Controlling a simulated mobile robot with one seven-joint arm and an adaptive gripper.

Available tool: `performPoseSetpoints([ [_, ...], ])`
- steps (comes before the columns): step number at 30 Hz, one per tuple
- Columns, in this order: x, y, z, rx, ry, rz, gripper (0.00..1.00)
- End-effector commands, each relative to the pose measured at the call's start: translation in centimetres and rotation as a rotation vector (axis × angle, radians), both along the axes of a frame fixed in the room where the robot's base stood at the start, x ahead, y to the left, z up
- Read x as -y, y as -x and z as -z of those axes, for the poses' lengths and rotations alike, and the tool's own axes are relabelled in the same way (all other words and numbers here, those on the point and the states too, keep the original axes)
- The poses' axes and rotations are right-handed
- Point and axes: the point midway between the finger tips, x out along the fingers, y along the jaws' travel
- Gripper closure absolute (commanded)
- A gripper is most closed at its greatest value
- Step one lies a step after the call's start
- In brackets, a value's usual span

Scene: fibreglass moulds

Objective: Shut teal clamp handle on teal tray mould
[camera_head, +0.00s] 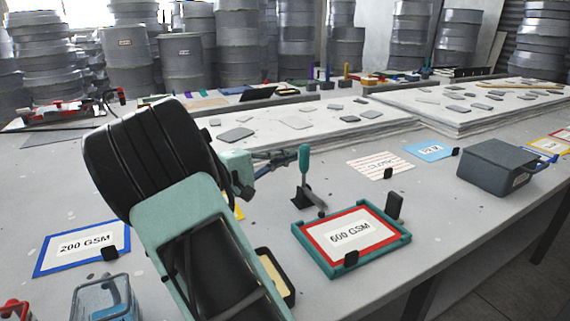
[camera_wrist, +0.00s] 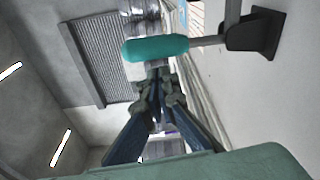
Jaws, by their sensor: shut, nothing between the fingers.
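The teal clamp handle (camera_head: 304,163) stands upright on its black base at the back left of the teal tray mould (camera_head: 318,259). The mould is a low teal frame around a red-bordered card marked 600 GSM. My gripper (camera_head: 291,156) is shut with nothing in it and comes from the left, its tips close beside the upper part of the handle. In the wrist view the handle (camera_wrist: 155,48) lies just past the tips of my gripper (camera_wrist: 157,78), with its metal stem and black base (camera_wrist: 256,35) to the right. I cannot tell if the tips touch it.
A grey lidded box (camera_head: 495,165) stands at the right. A blue-bordered 200 GSM card (camera_head: 82,249) lies at the left, and a blue card (camera_head: 431,151) and a striped card (camera_head: 380,164) lie behind the mould. Stacked white sheets (camera_head: 300,128) fill the table's back. Bare table lies right of the mould.

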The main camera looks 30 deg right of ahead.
Motion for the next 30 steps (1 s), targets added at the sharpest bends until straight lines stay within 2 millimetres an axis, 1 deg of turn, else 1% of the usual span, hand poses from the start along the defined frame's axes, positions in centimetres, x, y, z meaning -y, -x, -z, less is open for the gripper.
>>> performPoseSetpoints([
  [7,0.0,0.4,-0.3,-0.003,0.0,0.001,1.0],
  [23,0.0,0.5,-0.3,-0.004,-0.001,0.001,1.0],
  [26,-0.5,0.5,-0.3,-0.003,-0.001,-0.001,1.0],
  [30,-2.4,0.6,-0.3,-0.003,-0.001,-0.004,1.0],
])
